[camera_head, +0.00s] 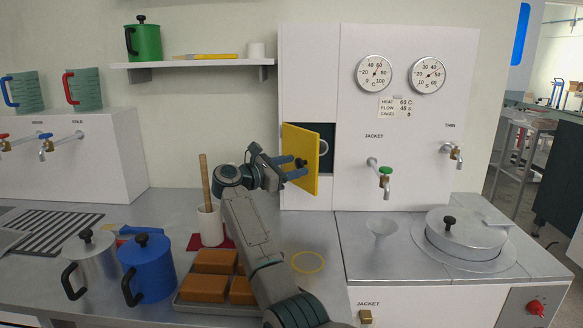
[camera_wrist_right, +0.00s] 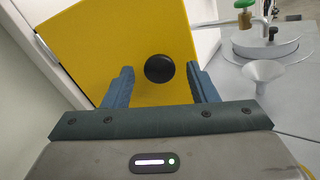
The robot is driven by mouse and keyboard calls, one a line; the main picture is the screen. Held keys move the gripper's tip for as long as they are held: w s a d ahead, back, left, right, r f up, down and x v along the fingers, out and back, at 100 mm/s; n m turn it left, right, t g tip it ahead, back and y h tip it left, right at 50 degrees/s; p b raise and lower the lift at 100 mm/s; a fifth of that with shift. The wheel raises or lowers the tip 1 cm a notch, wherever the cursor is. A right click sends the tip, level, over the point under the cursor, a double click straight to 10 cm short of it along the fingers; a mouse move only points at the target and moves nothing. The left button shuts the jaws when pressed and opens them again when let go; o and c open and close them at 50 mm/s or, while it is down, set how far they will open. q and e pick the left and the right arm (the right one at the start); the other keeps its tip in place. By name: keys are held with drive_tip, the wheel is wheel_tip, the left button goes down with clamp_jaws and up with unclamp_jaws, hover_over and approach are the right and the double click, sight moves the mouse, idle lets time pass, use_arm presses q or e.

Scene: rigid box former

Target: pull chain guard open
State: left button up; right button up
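The chain guard is a yellow hinged panel (camera_head: 305,150) on the white machine front. It stands partly open, swung out from its left edge, with a dark recess (camera_head: 327,135) showing behind its right side. The panel also fills the upper middle of the right wrist view (camera_wrist_right: 90,50). Its round black knob (camera_wrist_right: 159,68) lies between the fingers of my right gripper (camera_wrist_right: 162,76), with a gap on both sides. My right gripper is open at the panel's front in the head view (camera_head: 298,167). My left gripper is not in view.
A green-handled tap (camera_head: 385,176) sticks out right of the panel. A funnel (camera_head: 382,228) and a lidded round vessel (camera_head: 466,232) stand on the right counter. A tray of brown blocks (camera_head: 215,263), a blue pot (camera_head: 147,268) and a white crock (camera_head: 210,226) crowd the left counter.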

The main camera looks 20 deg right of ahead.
sight(306, 152)
drive_tip(key=shift+r, duration=0.1)
drive_tip(key=shift+r, duration=0.25)
wheel_tip(306, 152, up, 3)
drive_tip(key=shift+f+b, duration=0.2)
drive_tip(key=shift+b, duration=0.35)
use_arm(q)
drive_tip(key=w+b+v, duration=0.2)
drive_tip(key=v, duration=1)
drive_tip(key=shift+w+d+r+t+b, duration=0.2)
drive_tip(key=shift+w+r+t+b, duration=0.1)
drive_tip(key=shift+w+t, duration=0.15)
use_arm(e)
drive_tip(key=s+a+r, duration=0.1)
drive_tip(key=s+a, duration=0.2)
drive_tip(key=s, duration=0.4)
drive_tip(key=s+a, duration=0.3)
drive_tip(key=s, duration=0.4)
drive_tip(key=shift+s+a+r, duration=0.25)
drive_tip(key=shift+s+r, duration=0.1)
